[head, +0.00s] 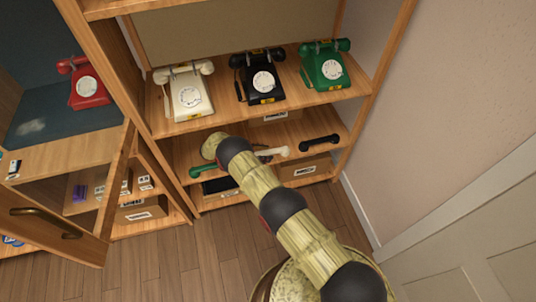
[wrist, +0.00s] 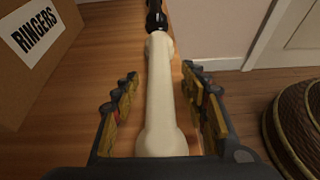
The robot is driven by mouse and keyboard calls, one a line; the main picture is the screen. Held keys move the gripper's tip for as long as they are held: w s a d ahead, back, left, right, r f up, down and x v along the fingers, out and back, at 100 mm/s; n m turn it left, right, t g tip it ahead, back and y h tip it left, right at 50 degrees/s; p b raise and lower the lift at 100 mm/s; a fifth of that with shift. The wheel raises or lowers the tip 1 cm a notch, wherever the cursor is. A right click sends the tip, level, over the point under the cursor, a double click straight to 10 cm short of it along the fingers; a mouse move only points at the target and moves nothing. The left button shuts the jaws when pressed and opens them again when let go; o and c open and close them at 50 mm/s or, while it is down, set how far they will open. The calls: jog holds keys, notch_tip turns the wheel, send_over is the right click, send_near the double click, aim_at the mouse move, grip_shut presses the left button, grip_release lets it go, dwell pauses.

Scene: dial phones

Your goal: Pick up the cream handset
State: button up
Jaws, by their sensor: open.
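The cream handset (wrist: 159,95) lies lengthwise on a wooden shelf (wrist: 182,75) in the wrist view, between the fingers of my gripper (wrist: 160,78). The fingers are open, one on each side of the handset, with a gap visible on both sides. In the head view one end of the cream handset (head: 273,152) shows on the lower shelf of the bookcase, beside my arm. The rest of it, and my gripper, are hidden behind my arm there.
A black handset (head: 320,143) lies right of the cream one and a green handset (head: 205,170) left. Cream (head: 187,92), black (head: 262,80) and green (head: 323,68) dial phones stand on the shelf above. A "RINGERS" box (wrist: 38,40) is at left in the wrist view.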

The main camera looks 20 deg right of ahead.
jog(key=shift+c, duration=0.9)
grip_shut()
